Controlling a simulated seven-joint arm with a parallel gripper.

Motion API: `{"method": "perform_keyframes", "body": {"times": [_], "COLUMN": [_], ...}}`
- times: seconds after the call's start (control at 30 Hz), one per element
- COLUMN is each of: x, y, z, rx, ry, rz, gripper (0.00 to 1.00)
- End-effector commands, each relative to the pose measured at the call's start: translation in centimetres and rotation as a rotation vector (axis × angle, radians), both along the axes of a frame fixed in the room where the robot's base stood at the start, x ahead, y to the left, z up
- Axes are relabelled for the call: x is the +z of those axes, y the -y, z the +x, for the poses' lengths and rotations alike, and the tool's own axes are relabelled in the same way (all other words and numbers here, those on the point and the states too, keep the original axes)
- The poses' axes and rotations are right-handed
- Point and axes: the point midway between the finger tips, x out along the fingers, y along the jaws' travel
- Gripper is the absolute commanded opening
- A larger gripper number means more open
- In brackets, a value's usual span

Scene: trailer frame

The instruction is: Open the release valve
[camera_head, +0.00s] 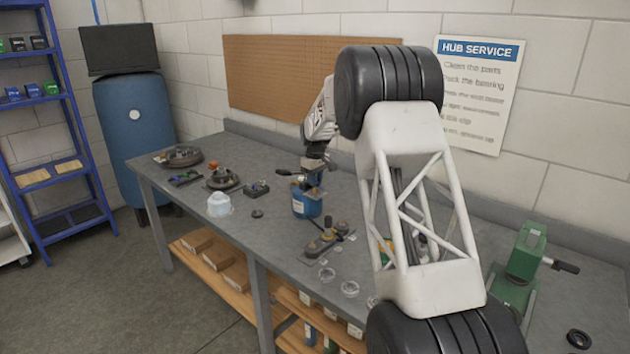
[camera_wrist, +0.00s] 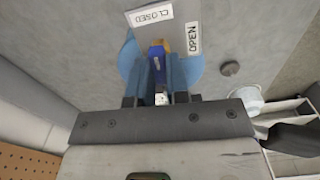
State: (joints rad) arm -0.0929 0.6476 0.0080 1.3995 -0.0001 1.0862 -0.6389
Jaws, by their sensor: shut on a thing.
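A blue canister (camera_head: 306,206) stands on the workbench in the head view. In the wrist view it shows as a light blue round shape (camera_wrist: 128,60) under my gripper. The release valve's narrow blue handle (camera_wrist: 156,62), with a yellow-gold part at its top end, lies between my fingers. A white CLOSED label (camera_wrist: 149,14) is above the handle, and a white OPEN label (camera_wrist: 194,38) is to its right. My gripper (camera_wrist: 159,75) is shut on the handle. In the head view my gripper (camera_head: 313,178) is just above the canister; the handle is hard to make out there.
The grey workbench (camera_head: 270,235) has small parts left of the canister, a white translucent container (camera_head: 219,205), and clear dishes (camera_head: 350,289) in front. A green press (camera_head: 522,258) stands at right. My arm hides part of the bench.

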Motion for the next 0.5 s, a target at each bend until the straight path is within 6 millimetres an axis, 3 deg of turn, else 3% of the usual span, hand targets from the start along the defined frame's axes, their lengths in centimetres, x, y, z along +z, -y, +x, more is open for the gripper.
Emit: {"method": "perform_keyframes", "body": {"times": [0.5], "x": [0.09], "y": [0.0], "z": [-0.03], "rx": [-0.366], "ry": [0.0], "rz": [0.0], "gripper": [0.0]}}
